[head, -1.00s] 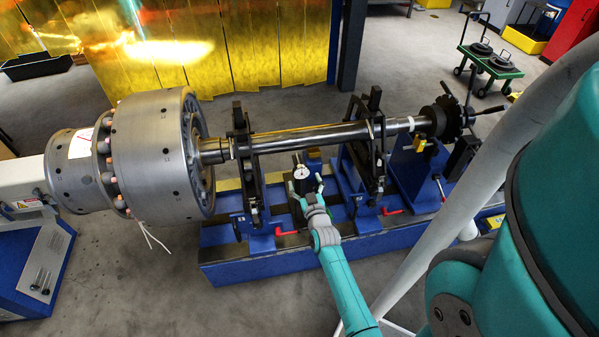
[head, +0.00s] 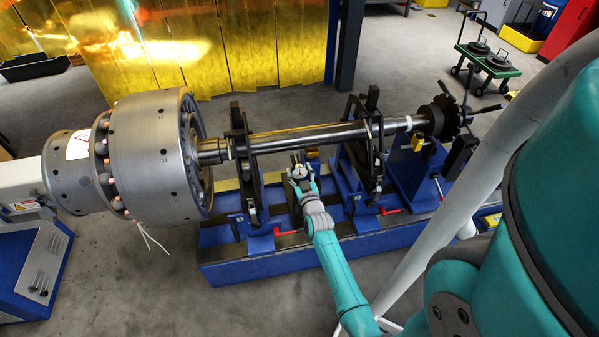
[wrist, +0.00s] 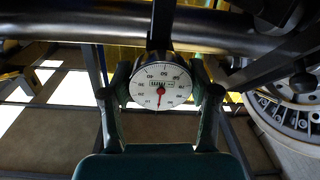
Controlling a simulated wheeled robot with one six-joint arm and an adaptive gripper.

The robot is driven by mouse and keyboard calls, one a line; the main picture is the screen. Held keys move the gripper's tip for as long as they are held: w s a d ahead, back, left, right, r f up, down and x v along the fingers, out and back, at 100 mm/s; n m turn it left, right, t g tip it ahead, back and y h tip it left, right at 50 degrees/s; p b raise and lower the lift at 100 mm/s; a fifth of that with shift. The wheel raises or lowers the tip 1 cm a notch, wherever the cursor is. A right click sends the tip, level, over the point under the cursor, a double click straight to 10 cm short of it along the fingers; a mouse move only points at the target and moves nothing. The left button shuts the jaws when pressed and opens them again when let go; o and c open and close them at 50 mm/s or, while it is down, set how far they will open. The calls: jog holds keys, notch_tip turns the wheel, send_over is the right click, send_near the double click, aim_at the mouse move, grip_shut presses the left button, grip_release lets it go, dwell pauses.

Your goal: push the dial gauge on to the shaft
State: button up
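The dial gauge (wrist: 161,86) has a round white face and a red pointer; in the wrist view it sits between the two fingers of my gripper (wrist: 162,90). The fingers lie close against both sides of its rim; I cannot tell whether they press on it. In the head view my gripper (head: 300,171) is around the gauge, which is largely hidden there. The dark steel shaft (head: 310,138) runs horizontally behind and above the gauge. It also crosses the top of the wrist view (wrist: 90,30). Whether the gauge's tip touches the shaft is hidden.
Black support stands (head: 241,165) hold the shaft left and right of my gripper. A large grey rotor drum (head: 155,155) is at the left. The blue machine bed (head: 260,265) lies below, with red handles (head: 390,211). A green cart (head: 490,62) stands far back right.

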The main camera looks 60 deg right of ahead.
aim_at(297, 163)
grip_shut()
jog(key=shift+x, duration=1.65)
jog(key=o, duration=1.3)
grip_release()
jog(key=shift+d, duration=0.1)
jog(key=v, duration=1.2)
